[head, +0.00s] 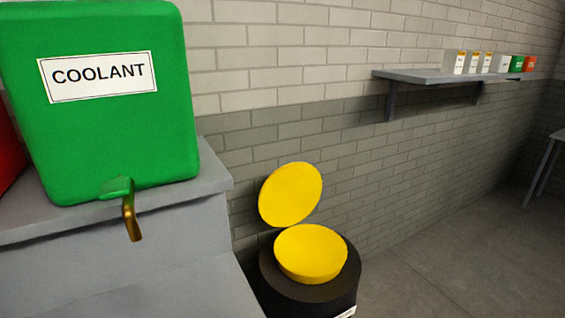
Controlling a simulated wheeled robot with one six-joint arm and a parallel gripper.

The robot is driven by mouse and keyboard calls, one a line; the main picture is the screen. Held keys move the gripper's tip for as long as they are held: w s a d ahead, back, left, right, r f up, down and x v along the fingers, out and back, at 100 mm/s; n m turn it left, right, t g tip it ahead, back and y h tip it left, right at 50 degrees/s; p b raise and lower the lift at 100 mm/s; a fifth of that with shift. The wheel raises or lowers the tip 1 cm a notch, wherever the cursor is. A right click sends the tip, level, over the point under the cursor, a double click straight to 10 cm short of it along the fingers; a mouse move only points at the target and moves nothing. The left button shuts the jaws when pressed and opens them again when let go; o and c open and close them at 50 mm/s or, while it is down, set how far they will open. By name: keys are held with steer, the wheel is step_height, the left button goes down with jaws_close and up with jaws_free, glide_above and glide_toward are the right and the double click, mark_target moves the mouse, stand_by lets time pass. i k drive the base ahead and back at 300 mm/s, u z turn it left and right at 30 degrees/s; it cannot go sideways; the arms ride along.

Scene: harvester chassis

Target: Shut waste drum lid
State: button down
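The waste drum (352,270) is a dark, round drum standing on the floor against the brick wall, cut off by the bottom edge of the head view. A thick yellow round piece (311,252) sits on its top. Behind it, a yellow disc, the lid (290,193), stands up, tilted and raised from the drum. How the lid is joined to the drum is not clear. A white label shows partly on the drum at the bottom edge. My gripper is not in view.
A green coolant container (105,125) with a brass tap (131,218) stands on a grey bench (190,250) left of the drum. A wall shelf (430,77) at the upper right holds several small boxes. The floor (450,262) right of the drum is clear.

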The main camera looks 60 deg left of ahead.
mark_target(288, 195)
steer(key=u, duration=0.45)
steer(key=i, duration=0.75)
steer(key=u, duration=1.05)
steer(key=i, duration=0.3)
steer(key=u, duration=0.25)
